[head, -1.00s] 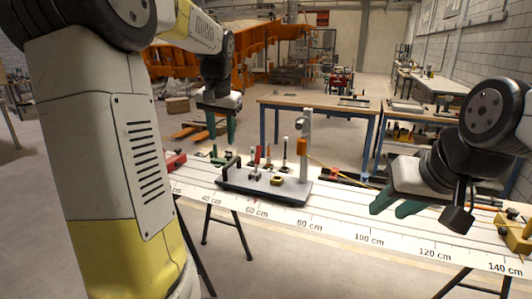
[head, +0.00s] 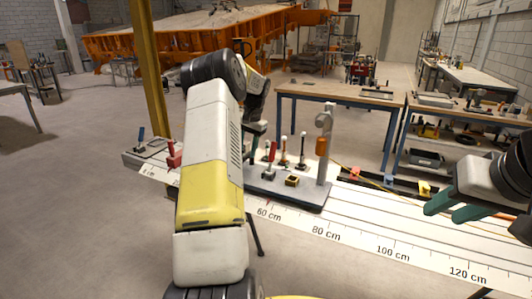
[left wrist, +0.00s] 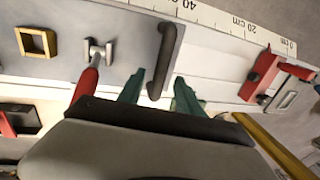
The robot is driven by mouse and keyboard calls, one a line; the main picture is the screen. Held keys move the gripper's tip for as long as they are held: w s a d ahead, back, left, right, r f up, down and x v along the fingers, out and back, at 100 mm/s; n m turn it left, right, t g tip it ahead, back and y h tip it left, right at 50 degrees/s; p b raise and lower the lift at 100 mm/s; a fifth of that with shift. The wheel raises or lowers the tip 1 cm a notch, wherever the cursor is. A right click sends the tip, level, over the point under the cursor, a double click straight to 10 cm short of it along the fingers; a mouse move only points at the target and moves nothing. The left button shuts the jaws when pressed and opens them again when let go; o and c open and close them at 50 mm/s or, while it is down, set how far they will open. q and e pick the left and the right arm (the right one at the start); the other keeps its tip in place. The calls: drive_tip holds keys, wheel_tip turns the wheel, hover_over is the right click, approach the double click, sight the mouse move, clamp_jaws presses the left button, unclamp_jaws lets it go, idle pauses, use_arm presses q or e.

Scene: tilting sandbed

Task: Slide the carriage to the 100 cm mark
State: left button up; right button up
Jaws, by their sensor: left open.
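The carriage (head: 290,194) is a dark grey plate on the white rail, carrying a grey post and several small levers. Its small red pointer sits near the 60 cm mark (head: 268,215). In the left wrist view, the carriage plate (left wrist: 125,40) has a dark bar handle (left wrist: 168,45) at its edge. My left gripper (left wrist: 158,92) is open, with its green fingers on either side of the handle's lower end; I cannot tell whether they touch it. In the head view my left arm hides the handle. My right gripper (head: 455,208) is open and empty above the rail, right of the carriage.
The printed scale (head: 350,240) runs along the rail's front edge. A red clamp (left wrist: 262,75) sits on the rail toward the zero end. A yellow item (head: 424,188) and a blue one lie behind the rail. A workbench (head: 345,96) stands behind.

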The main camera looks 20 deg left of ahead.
use_arm(q)
drive_tip(key=shift+a+f, duration=0.25)
drive_tip(key=shift+f, duration=0.95)
clamp_jaws()
idle(0.6)
